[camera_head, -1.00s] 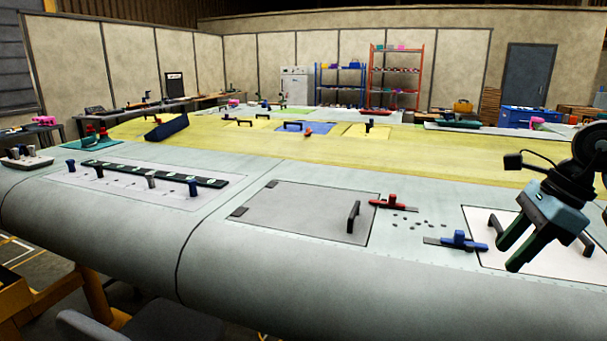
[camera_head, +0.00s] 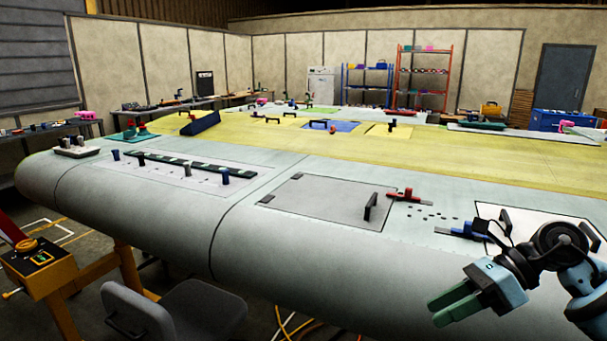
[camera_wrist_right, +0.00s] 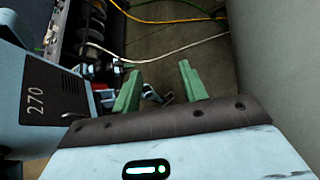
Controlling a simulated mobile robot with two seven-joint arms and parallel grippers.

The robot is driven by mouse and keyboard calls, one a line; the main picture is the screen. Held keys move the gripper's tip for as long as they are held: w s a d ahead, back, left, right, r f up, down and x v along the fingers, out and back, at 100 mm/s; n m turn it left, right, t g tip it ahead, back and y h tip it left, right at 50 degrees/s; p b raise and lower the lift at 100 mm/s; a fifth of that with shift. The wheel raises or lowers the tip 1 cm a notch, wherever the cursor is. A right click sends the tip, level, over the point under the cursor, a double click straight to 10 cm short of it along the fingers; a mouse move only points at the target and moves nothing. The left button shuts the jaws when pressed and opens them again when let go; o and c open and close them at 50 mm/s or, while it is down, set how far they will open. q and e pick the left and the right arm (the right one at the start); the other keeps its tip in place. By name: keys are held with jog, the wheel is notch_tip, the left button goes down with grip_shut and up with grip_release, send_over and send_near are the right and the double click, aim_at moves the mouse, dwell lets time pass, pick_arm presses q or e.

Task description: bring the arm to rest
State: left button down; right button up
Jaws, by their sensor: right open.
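My right gripper (camera_head: 455,303) has green fingers and a light blue body. It hangs in front of the wing's rounded front edge at the lower right of the head view. In the right wrist view its two fingers (camera_wrist_right: 158,85) stand apart with nothing between them. Behind them are the floor, cables and parts that look like my own body. My left gripper is in neither view. The wing (camera_head: 330,250) is a large pale grey-green skin with a yellow middle zone.
A grey panel with a handle (camera_head: 325,205) lies on the wing. A red clamp (camera_head: 405,195) and a blue clamp (camera_head: 465,232) lie near scattered dark dots. A grey chair (camera_head: 170,310) and an orange stand with a control box (camera_head: 38,262) are at lower left. Cables lie on the floor.

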jog(key=s+a+f+m+t+y, duration=0.2)
jog(key=a+f+m+y, duration=0.2)
jog(key=a+m+y, duration=0.4)
notch_tip(320, 180, down, 7)
jog(key=s+a+m+t+h+p, duration=0.1)
jog(key=m+t+h, duration=0.2)
jog(key=m+t, duration=0.95)
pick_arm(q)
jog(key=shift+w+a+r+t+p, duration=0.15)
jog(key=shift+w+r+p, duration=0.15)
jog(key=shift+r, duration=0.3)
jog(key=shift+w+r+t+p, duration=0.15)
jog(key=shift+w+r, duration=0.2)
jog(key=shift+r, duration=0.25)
pick_arm(e)
jog(key=s+d+f+m+g+h, duration=0.3)
jog(key=s+f+m+g+h, duration=0.3)
jog(key=s+f+m+h, duration=0.8)
jog(key=s+f+m, duration=1.1)
jog(key=f, duration=0.2)
jog(key=shift+s+d+f, duration=0.15)
jog(key=shift+s, duration=0.25)
jog(key=shift+g, duration=0.25)
